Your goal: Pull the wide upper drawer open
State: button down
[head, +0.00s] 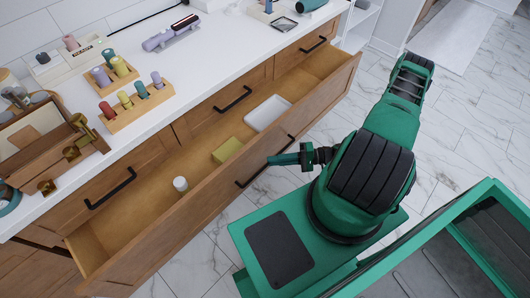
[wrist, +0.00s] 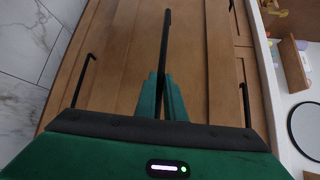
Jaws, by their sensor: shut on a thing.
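The wide drawer (head: 205,205) of the wooden cabinet stands well open in the head view, its inside showing below a row of narrower fronts. Its long black handle (head: 250,175) is on the outer face. My gripper (head: 280,159) reaches the handle from the right. In the wrist view my gripper (wrist: 161,100) is shut on the black handle (wrist: 166,40), which runs between its green fingers. Part of the handle is hidden by the fingers.
The drawer holds a white tray (head: 267,113), a yellow block (head: 227,150) and a small white cylinder (head: 181,184). The white countertop (head: 205,60) above carries wooden racks, a mirror and small bottles. Tiled floor (head: 460,120) is clear at the right.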

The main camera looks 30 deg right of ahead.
jog(key=s+d, duration=0.3)
jog(key=s, duration=0.8)
jog(key=shift+d, duration=0.15)
jog(key=shift+s, duration=0.15)
jog(key=c, duration=1.8)
grip_release()
jog(key=shift+c, duration=0.2)
jog(key=v, duration=1)
jog(key=shift+d, duration=0.4)
